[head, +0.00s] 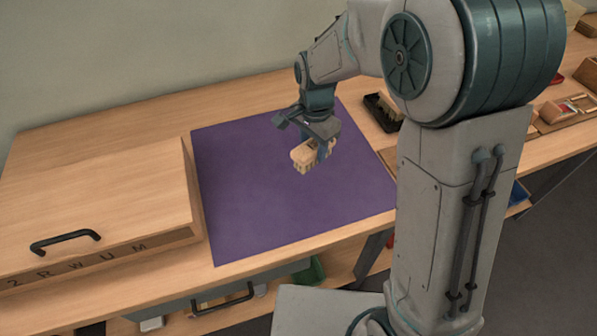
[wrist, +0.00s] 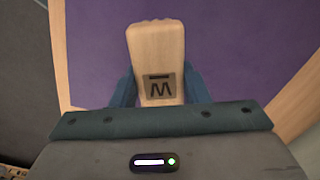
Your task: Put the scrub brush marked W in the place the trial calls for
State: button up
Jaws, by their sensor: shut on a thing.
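My gripper (head: 318,146) is shut on a pale wooden scrub brush (head: 302,155) and holds it over the purple mat (head: 255,215). Bristle tufts hang from the brush's underside in the head view. In the wrist view the brush (wrist: 157,45) stands out between the two blue fingers. Its end bears a dark plate with a letter and a bar above it; it reads as an underlined W seen upside down. A wooden case (head: 110,200) with a black handle stands left of the mat. Its front edge carries the marks 2, R, W, U, M, and its lid looks closed.
A dark tray (head: 382,112) lies just right of the mat, partly behind my arm. More trays and small items sit farther along the bench at the right. A drawer handle (head: 222,298) and a shelf show below the bench. Most of the mat is clear.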

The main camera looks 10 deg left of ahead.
aim_at(300, 165)
jog(key=s+a+f, duration=0.1)
jog(key=s+f, duration=0.1)
jog(key=s, duration=0.1)
jog(key=s+a+f, duration=0.1)
jog(key=shift+s+a, duration=0.2)
jog(key=shift+a, duration=0.1)
jog(key=shift+f, duration=2.1)
jog(key=shift+f, duration=0.1)
jog(key=shift+f, duration=0.15)
jog(key=o, duration=1.1)
notch_tip(300, 165, up, 13)
jog(key=shift+f+p, duration=0.2)
jog(key=shift+p, duration=0.15)
